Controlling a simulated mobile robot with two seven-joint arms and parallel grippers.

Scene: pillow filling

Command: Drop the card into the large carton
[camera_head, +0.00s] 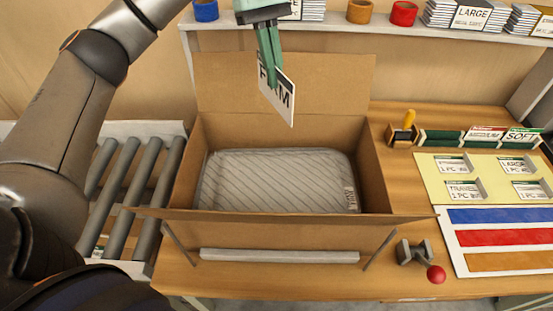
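The large carton (282,85) stands open in the middle of the table, with its back flap upright. A grey striped pillow (280,182) lies inside it and fills most of the bottom. My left gripper (272,72) is above the back part of the carton, pointing down. Its green fingers are shut on a white card (281,100) with dark lettering that ends in "M". The card hangs tilted in front of the back flap, above the pillow. The fingers hide part of the lettering. My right gripper is not in view.
A roller conveyor (125,180) is left of the carton. A shelf (360,31) behind holds tape rolls and card stacks. On the right are a card rack (455,138), a yellow board (490,175), a colour-striped board (510,238) and a red-knobbed tool (436,274).

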